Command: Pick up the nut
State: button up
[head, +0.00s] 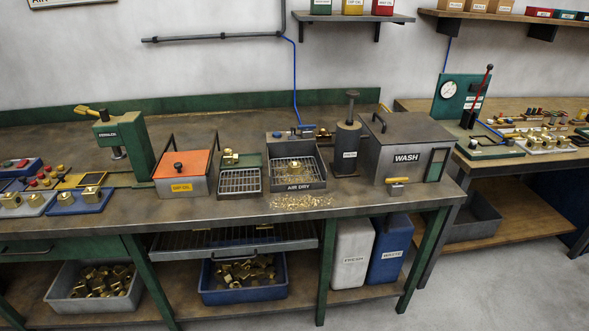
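Several brass pieces show, and I cannot tell which is the task's nut. One brass nut (294,166) sits in the AIR DRY tray (318,177). More brass nuts rest on the blue pad (72,208) and the pale pad (38,210) at the left, such as the nut (91,194) on the blue pad. My gripper is not in view.
An orange-lidded DIP OIL box (183,177), a grey WASH box (405,152) and a green press (122,145) stand on the bench. Brass chips (300,202) lie before the AIR DRY tray. Below are a grey bin (62,299) and a blue bin (245,295) of brass parts.

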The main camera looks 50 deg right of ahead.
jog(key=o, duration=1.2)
